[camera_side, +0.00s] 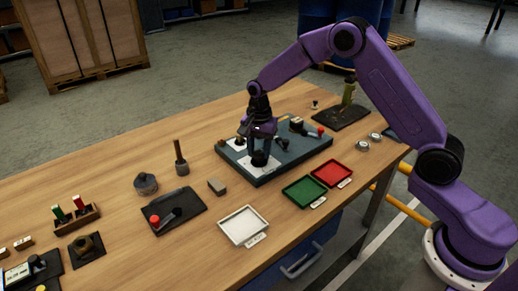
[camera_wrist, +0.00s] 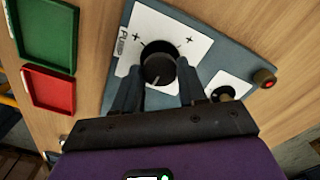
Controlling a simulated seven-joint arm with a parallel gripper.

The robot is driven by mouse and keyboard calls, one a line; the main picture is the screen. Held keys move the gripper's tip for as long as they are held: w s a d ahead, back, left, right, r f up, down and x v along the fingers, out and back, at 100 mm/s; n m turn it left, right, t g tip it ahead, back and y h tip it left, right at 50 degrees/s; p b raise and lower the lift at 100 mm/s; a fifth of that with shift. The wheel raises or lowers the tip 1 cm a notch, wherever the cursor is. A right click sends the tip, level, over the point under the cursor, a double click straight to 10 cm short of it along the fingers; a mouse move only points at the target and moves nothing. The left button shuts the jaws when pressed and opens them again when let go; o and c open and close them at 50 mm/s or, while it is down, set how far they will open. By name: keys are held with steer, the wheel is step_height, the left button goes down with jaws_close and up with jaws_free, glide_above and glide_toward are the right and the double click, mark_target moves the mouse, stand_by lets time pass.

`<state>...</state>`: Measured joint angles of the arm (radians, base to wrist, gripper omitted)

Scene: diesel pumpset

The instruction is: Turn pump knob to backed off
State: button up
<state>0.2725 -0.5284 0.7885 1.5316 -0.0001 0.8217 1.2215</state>
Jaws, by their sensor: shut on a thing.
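A pale pointer line on the knob points down toward my gripper in the wrist view. My gripper (camera_wrist: 158,84) has one finger on each side of the knob and is shut on it. In the side view my gripper (camera_side: 260,147) points down over the front of the blue-grey panel (camera_side: 290,165), at the knob (camera_side: 260,159). The fingers hide part of the knob's sides.
A smaller black knob (camera_wrist: 222,94) and a red button (camera_wrist: 264,78) are on the same panel. Green (camera_side: 304,191) and red (camera_side: 333,173) trays lie in front of the panel, beside a white tray (camera_side: 243,226). A black mat (camera_side: 174,211) with a red-tipped lever lies left.

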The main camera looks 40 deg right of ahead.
mark_target(259, 153)
steer(key=n, duration=0.8)
steer(key=shift+n, duration=0.4)
steer(key=n, duration=0.4)
steer(key=shift+n, duration=2.5)
steer(key=o, duration=1.1)
steer(key=shift+c, duration=0.2)
steer(key=shift+r, duration=0.15)
step_height(259, 153, up, 17)
